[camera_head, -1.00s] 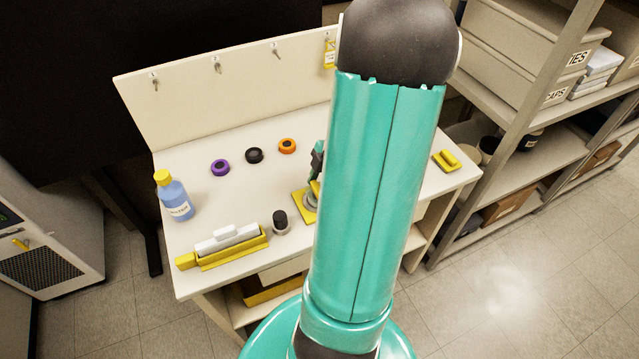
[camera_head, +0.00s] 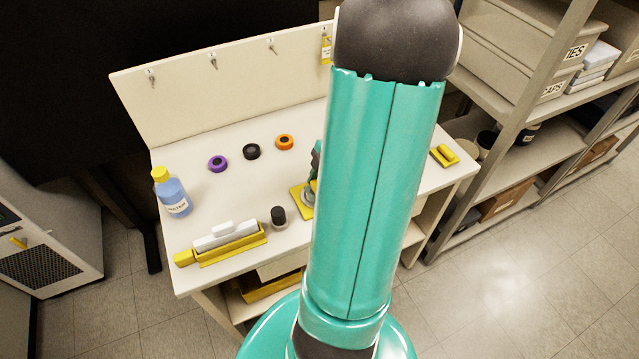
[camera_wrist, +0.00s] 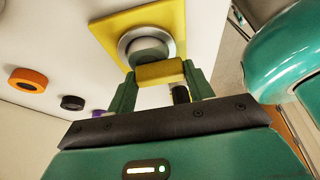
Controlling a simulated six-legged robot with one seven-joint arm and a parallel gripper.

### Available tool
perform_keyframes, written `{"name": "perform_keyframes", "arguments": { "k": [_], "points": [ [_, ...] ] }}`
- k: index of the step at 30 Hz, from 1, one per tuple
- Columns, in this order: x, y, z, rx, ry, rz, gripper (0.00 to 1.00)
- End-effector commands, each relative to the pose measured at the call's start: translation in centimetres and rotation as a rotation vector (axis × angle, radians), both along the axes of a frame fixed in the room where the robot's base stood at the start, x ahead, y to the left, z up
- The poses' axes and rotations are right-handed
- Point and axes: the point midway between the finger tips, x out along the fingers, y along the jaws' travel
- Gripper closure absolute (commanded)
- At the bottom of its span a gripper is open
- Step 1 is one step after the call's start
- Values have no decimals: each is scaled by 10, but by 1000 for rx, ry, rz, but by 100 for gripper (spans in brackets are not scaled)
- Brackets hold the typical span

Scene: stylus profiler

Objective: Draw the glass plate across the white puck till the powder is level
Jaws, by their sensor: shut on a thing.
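My gripper (camera_wrist: 160,71) is shut on a yellow block (camera_wrist: 158,74), which looks like the grip of the glass plate. The clear plate itself cannot be made out. The block is close to a pale round puck (camera_wrist: 125,43) with a grey-green round middle. I cannot tell whether they touch, nor how level the powder is. The puck sits on a square yellow base (camera_wrist: 105,22). In the head view the base (camera_head: 298,199) and part of the puck (camera_head: 307,199) show at the left edge of my arm, which hides the rest.
On the bench stand a blue bottle (camera_head: 173,195), a yellow holder (camera_head: 232,252) with a white piece, and a dark-capped jar (camera_head: 279,217). Purple (camera_head: 217,164), black (camera_head: 251,152) and orange (camera_head: 284,142) rings lie behind. A yellow item (camera_head: 444,155) lies at right. Bare bench lies between.

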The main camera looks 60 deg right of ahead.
Motion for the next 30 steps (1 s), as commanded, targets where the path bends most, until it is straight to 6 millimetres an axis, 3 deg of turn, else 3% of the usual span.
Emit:
{"name": "perform_keyframes", "arguments": {
  "k": [30],
  "points": [
    [24, -14, 0, 0, 0, 1, 89]
  ]
}}
